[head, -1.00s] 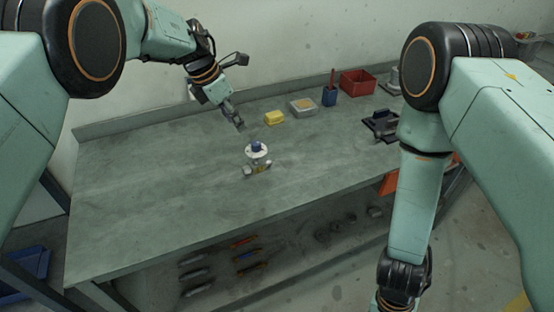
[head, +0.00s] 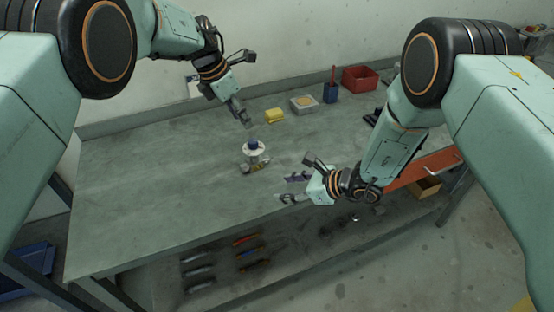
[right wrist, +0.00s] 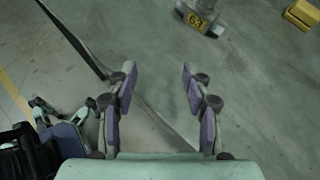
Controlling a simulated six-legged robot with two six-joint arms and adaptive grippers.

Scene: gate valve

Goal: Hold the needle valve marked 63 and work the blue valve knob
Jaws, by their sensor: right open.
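The needle valve (head: 254,158) stands on the workbench, with a pale round top and a blue knob (head: 253,144). In the right wrist view its yellow tag marked 63 (right wrist: 197,20) shows at the top edge, and the knob is out of frame. My left gripper (head: 247,122) hangs above and behind the valve, apart from it; its jaw opening is too small to tell. My right gripper (head: 284,188) is at the bench's front edge, to the right of and nearer than the valve. In the right wrist view its fingers (right wrist: 158,82) are spread and empty.
A yellow block (head: 274,116) lies behind the valve; it also shows in the right wrist view (right wrist: 303,14). The bench (head: 150,190) is clear left of the valve.

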